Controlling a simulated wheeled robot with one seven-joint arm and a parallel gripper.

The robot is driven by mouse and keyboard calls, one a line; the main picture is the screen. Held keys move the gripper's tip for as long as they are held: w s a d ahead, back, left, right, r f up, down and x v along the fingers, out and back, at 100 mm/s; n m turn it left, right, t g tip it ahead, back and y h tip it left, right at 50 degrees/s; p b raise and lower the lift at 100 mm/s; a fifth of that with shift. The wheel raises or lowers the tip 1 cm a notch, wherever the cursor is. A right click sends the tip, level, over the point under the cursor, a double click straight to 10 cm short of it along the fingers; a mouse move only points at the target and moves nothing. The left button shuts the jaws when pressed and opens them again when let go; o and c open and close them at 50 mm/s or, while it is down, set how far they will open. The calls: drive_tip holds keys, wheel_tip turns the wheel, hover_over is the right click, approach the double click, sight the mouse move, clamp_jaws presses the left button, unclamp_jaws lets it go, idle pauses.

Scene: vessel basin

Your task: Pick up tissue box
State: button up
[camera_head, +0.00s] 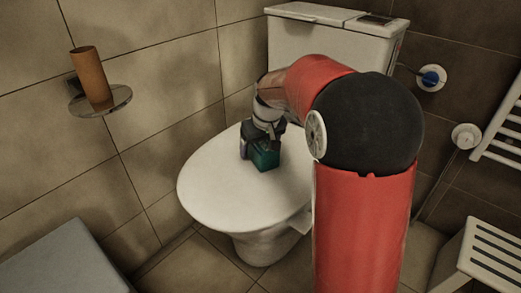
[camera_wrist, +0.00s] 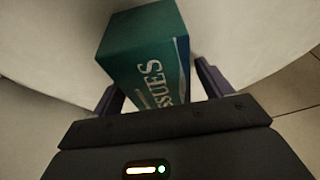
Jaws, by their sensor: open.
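The tissue box (camera_head: 265,157) is a small teal-green box standing on the closed white toilet lid (camera_head: 215,195). In the wrist view the tissue box (camera_wrist: 145,50) shows white "TISSUES" lettering on one side. My gripper (camera_head: 259,150) is at the box, coming from above and behind it in the head view. In the wrist view the fingers of my gripper (camera_wrist: 160,88) are apart, one on each side of the box's near part. Gaps seem to show beside the box, but I cannot tell whether either finger touches it. The box's near lower end is hidden by my gripper's body.
The toilet cistern (camera_head: 330,35) stands behind the lid. A cardboard roll (camera_head: 91,76) sits on a small wall shelf (camera_head: 112,101) at left. A grey surface (camera_head: 65,265) is at lower left, and a white slatted stool (camera_head: 490,255) at lower right. The front of the lid is clear.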

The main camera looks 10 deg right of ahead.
drive_tip(key=shift+f, duration=0.25)
idle(0.3)
drive_tip(key=c, duration=1.1)
drive_tip(key=shift+r, duration=0.1)
